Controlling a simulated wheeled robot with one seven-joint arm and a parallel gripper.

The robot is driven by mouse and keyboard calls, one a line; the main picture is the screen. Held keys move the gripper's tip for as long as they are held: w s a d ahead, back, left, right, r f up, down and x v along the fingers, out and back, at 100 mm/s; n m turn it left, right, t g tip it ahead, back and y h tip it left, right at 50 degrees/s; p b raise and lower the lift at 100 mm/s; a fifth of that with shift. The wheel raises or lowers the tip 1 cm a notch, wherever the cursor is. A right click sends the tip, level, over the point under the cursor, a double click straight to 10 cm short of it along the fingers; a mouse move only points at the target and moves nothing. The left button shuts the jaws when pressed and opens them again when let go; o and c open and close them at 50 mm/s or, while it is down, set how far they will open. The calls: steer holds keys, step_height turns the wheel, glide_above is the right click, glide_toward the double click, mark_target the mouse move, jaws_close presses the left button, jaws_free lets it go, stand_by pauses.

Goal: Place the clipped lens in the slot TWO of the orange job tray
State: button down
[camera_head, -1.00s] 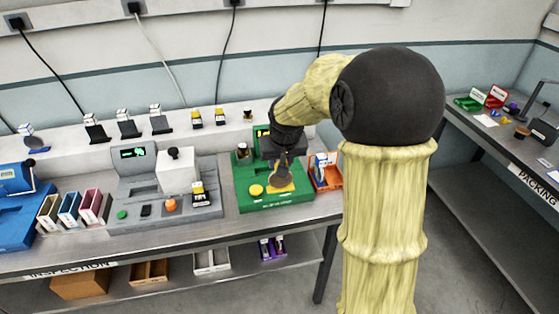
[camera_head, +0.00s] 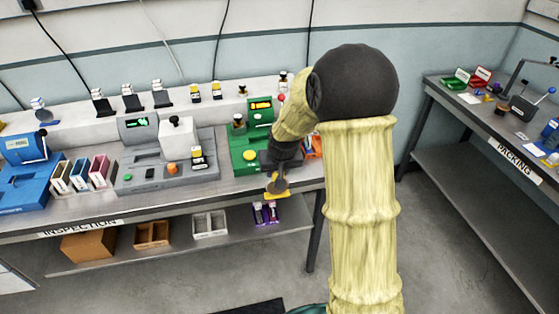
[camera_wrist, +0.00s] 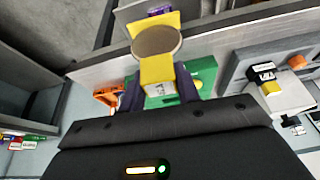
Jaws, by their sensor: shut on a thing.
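My gripper (camera_head: 279,170) is shut on the clipped lens (camera_head: 277,184), a round grey lens in a yellow clip. It hangs by the front edge of the inspection table. In the wrist view the clipped lens (camera_wrist: 157,42) sticks out ahead of my gripper (camera_wrist: 160,88), with a white label near the fingers. The orange job tray (camera_head: 314,146) is on the table right of the green machine, mostly hidden behind my arm. Part of the orange tray (camera_wrist: 107,96) also shows in the wrist view. I cannot read its slots.
The green machine (camera_head: 243,156) stands just behind my gripper. A grey station (camera_head: 150,175) with a white block is to its left, then coloured bins. A purple holder (camera_head: 265,213) is on the shelf below. The packing table (camera_head: 450,105) is at the right.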

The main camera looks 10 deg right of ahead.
steer(key=s+f, duration=0.2)
steer(key=f, duration=0.6)
steer(key=s+f, duration=0.1)
steer(key=f, duration=0.8)
steer(key=shift+s+d, duration=0.2)
steer(key=shift+s, duration=0.2)
steer(key=shift+a+f, duration=0.1)
